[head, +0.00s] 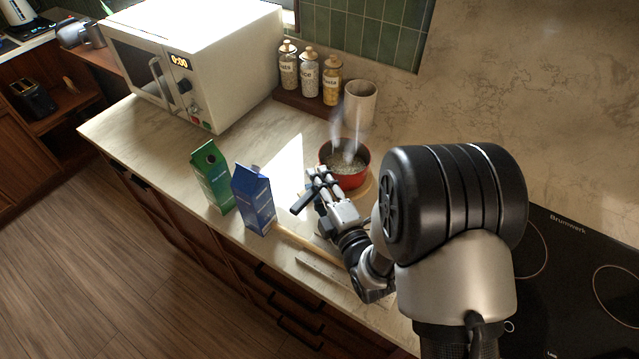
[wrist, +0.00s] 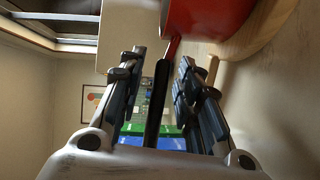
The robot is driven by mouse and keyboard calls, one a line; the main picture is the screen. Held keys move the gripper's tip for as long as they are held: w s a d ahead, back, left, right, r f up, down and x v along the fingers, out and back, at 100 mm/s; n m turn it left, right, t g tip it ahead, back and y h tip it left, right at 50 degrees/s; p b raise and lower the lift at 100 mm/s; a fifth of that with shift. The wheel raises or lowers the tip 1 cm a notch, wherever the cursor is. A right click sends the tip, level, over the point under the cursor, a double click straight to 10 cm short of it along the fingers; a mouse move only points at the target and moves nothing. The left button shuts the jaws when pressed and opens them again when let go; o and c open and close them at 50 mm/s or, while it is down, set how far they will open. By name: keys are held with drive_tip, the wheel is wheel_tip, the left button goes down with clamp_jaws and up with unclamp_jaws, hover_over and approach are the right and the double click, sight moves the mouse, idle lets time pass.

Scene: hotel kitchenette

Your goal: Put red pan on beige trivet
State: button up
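The red pan (head: 326,155) holds grainy contents and steam rises from it. Its red side shows in the wrist view (wrist: 205,15). It appears to rest on the round beige wooden trivet (head: 369,189), whose edge also shows in the wrist view (wrist: 268,32). The pan's dark handle (wrist: 153,105) runs between the two fingers of my gripper (wrist: 162,57), with gaps on both sides. My gripper (head: 314,184) is open around the handle, beside the pan's near side. My arm hides part of the trivet in the head view.
A green carton (head: 211,177) and a blue carton (head: 253,198) stand left of my gripper. A beige cup (head: 360,104) and several jars (head: 309,75) stand behind the pan. A wooden stick-like item (head: 294,238) lies near the front edge. The cooktop (head: 570,270) is at right.

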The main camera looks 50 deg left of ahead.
drive_tip(key=shift+r, duration=0.15)
drive_tip(key=p+v, duration=0.1)
drive_tip(key=v, duration=1.1)
